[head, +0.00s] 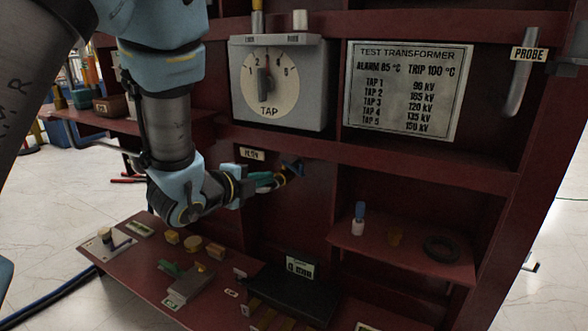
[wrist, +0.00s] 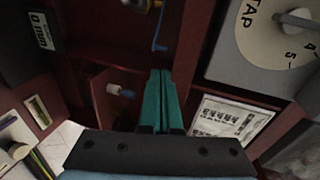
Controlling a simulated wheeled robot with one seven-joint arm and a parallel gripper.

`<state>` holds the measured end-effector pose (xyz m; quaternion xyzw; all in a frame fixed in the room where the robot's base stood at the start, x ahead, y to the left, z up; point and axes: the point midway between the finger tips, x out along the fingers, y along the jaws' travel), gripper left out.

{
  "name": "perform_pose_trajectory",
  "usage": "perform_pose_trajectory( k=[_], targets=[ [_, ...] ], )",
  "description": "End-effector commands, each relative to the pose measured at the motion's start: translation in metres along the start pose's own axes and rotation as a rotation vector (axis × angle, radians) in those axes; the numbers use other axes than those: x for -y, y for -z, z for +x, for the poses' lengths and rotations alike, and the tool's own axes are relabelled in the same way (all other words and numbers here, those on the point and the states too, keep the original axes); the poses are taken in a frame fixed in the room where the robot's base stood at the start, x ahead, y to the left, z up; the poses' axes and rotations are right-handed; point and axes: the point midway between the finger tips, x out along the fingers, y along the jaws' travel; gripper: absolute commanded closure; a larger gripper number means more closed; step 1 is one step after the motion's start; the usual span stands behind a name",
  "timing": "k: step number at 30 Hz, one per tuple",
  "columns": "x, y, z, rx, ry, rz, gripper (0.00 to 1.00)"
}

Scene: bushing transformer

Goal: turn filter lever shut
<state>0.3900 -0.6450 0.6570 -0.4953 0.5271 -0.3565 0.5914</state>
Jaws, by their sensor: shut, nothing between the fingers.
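The likely filter lever is a small blue handle (wrist: 159,38) on a brass-coloured fitting at the top of the wrist view, just beyond my fingertips. In the head view the blue handle (head: 292,165) shows at the back panel, right of a small label (head: 251,154) too blurred to read surely. My gripper (head: 272,182) is in front of the panel, close to the handle, and partly hides the fitting. In the wrist view its green fingers (wrist: 161,80) are together with nothing between them. Fingertips and lever look apart; contact is hard to tell.
Above is the grey TAP dial box (head: 277,85), with the test transformer plate (head: 405,90) to its right. A right shelf (head: 405,253) holds a blue-and-white item (head: 358,218) and a black ring (head: 441,248). A lower shelf (head: 135,265) carries several small parts.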

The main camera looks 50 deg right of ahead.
Motion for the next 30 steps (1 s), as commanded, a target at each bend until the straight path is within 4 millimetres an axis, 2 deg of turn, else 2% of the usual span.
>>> perform_pose_trajectory(
  k=[4, 8, 21, 27, 30],
  targets=[
    [-0.005, -0.001, -0.007, -0.017, -0.032, 0.056, 1.0],
    [-0.007, -0.001, 0.006, -0.019, -0.034, 0.059, 1.0],
    [-0.011, 0.001, 0.093, -0.019, -0.032, 0.058, 1.0],
    [-0.001, 0.002, 0.119, -0.019, -0.03, 0.055, 1.0],
    [0.001, 0.003, 0.126, -0.019, -0.03, 0.055, 1.0]
  ],
)
